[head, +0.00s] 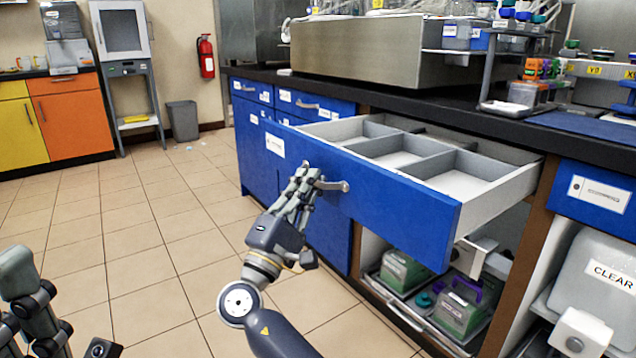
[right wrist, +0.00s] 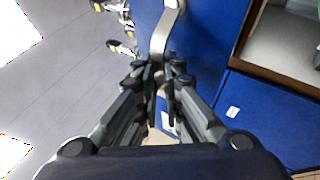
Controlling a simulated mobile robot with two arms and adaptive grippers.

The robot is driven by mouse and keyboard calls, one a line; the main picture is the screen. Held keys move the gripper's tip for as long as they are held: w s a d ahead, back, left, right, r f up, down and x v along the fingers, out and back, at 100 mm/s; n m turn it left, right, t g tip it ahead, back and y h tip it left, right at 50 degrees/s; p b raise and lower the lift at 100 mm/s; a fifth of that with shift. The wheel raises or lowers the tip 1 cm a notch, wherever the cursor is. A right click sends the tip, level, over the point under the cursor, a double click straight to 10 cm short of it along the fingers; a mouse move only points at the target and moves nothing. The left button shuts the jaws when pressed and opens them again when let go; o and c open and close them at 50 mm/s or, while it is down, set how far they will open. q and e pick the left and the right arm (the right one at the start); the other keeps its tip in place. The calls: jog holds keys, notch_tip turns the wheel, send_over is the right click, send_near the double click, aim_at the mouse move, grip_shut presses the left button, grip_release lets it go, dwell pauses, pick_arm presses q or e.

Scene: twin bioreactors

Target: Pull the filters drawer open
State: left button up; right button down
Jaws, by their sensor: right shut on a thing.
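The drawer (head: 375,185) has a blue front with a small white label, too small to read. It stands pulled out from under the black counter, and its grey, divided inside shows, with empty compartments. Its metal handle (head: 338,186) is on the front; it also shows in the right wrist view (right wrist: 160,38). My right gripper (head: 308,180) is shut on the handle, its fingers on either side of the bar in the right wrist view (right wrist: 163,75). Part of my left gripper (head: 28,285) shows at the lower left edge; its fingertips cannot be made out.
Below the drawer, an open shelf holds a tray (head: 405,312) with green-labelled containers. A bin marked CLEAR (head: 595,265) stands at the right. Other closed blue drawers (head: 315,106) lie farther along the counter (head: 420,103).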

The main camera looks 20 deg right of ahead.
jog(key=shift+a, duration=0.15)
jog(key=c, duration=2)
grip_release()
jog(key=shift+s+f, duration=0.1)
jog(key=v, duration=0.7)
jog(key=shift+s+a+f, duration=0.1)
jog(key=shift+a, duration=0.1)
